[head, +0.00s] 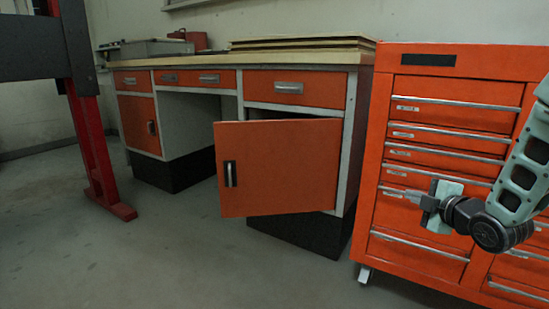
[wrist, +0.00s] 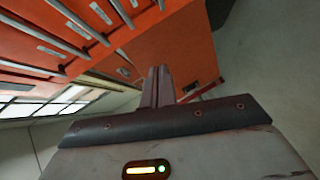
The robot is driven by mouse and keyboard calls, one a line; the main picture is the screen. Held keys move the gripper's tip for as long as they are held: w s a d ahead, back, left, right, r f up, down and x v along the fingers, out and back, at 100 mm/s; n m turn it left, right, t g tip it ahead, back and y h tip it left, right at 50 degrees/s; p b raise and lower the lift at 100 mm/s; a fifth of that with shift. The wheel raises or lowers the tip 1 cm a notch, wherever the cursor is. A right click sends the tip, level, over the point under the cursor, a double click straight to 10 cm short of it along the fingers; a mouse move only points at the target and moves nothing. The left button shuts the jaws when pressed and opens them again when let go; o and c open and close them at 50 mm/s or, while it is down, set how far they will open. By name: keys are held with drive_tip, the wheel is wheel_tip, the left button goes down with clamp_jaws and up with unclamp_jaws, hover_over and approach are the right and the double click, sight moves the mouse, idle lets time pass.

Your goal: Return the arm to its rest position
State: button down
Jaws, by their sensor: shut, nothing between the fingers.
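My gripper (head: 422,202) is at the right of the head view, in front of the orange drawer cabinet. Its fingers point left and hold nothing. In the wrist view the two fingers (wrist: 158,82) are together at the centre, shut and empty. My arm is bent and enters from the right edge of the head view. I cannot tell whether the gripper touches the cabinet; it appears apart from it.
The orange drawer cabinet (head: 455,90) on casters stands close at the right. A workbench (head: 300,57) has its orange cupboard door (head: 278,168) swung open. A red-legged stand (head: 93,150) is at the left. The grey floor (head: 190,245) between is clear.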

drive_tip(key=s+a+m+g+p, duration=0.1)
drive_tip(key=s+a+m+g, duration=0.25)
drive_tip(key=s+a, duration=0.45)
drive_tip(key=s+a+m+g+p, duration=0.25)
drive_tip(key=s+a+g, duration=0.25)
drive_tip(key=a, duration=0.5)
drive_tip(key=s+a+r+m+g+h+p, duration=0.1)
drive_tip(key=s+r+g, duration=0.1)
drive_tip(key=s, duration=0.6)
drive_tip(key=s+a+r+m+g+h+p, duration=0.1)
drive_tip(key=s+a+g, duration=0.1)
drive_tip(key=s, duration=0.5)
drive_tip(key=s+a+r+m+g, duration=0.1)
drive_tip(key=s+r+m+g, duration=0.15)
drive_tip(key=s, duration=0.55)
wheel_tip(320, 180, up, 36)
drive_tip(key=p, duration=3.7)
drive_tip(key=shift+w+a+f+n, duration=0.15)
drive_tip(key=shift+w+n, duration=0.1)
drive_tip(key=shift+n, duration=0.2)
